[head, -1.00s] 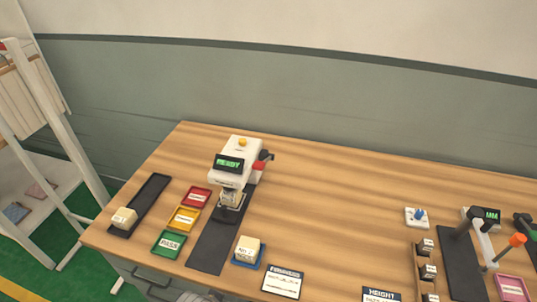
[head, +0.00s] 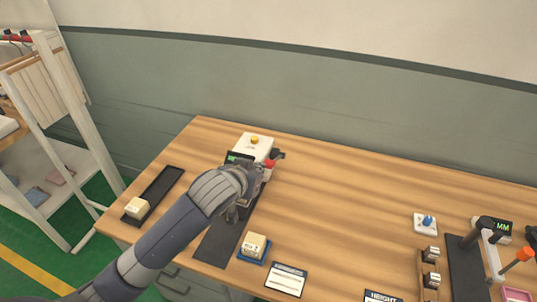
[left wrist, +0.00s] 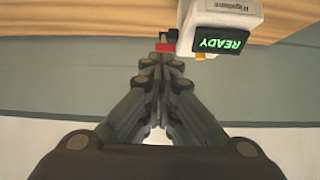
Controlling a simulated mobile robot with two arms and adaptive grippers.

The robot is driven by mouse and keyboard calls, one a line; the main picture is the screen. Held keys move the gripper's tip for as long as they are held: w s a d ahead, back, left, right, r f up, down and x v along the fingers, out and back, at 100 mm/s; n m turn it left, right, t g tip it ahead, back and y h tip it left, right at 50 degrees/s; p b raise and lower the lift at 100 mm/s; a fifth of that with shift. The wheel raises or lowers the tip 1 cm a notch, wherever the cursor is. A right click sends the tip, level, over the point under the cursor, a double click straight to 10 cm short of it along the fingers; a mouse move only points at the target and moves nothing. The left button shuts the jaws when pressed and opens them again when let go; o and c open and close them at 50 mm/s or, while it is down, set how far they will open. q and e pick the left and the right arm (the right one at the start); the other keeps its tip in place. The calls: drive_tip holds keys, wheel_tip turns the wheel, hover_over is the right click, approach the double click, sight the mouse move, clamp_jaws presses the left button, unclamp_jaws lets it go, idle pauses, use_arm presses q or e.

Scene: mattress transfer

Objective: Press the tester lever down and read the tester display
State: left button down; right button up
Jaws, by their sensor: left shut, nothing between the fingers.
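The white tester (head: 252,144) with a yellow button on top stands on the wooden table. In the left wrist view its display (left wrist: 219,42) reads READY in green, rotated in the picture. The lever's red part (head: 270,164) is at the tester's right side and also shows in the left wrist view (left wrist: 165,47). My left gripper (head: 259,172) is shut and empty, its tips right by the red lever part; I cannot tell whether they touch. My left arm hides the tester's front and most of its display in the head view. My right gripper is not in view.
A pale block (head: 255,245) sits on a blue tray by the black mat (head: 213,247). A black tray (head: 161,187) with another block lies at left. A height gauge (head: 486,237) stands at right. The table middle is clear.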

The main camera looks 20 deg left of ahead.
use_arm(q)
wheel_tip(320, 180, up, 6)
drive_tip(key=w+t, duration=0.1)
drive_tip(key=w, duration=0.1)
drive_tip(key=shift+w+a, duration=0.25)
drive_tip(key=shift+w+f, duration=0.15)
drive_tip(key=shift+f, duration=0.05)
drive_tip(key=p, duration=0.3)
hover_over(268, 164)
drive_tip(key=f, duration=0.4)
drive_tip(key=shift+w+f, duration=0.2)
drive_tip(key=shift+w, duration=0.15)
drive_tip(key=f, duration=0.2)
drive_tip(key=f+p, duration=0.1)
drive_tip(key=shift+s+f, duration=0.15)
drive_tip(key=shift+s, duration=0.15)
drive_tip(key=shift+s+f, duration=0.15)
drive_tip(key=shift+f, duration=0.35)
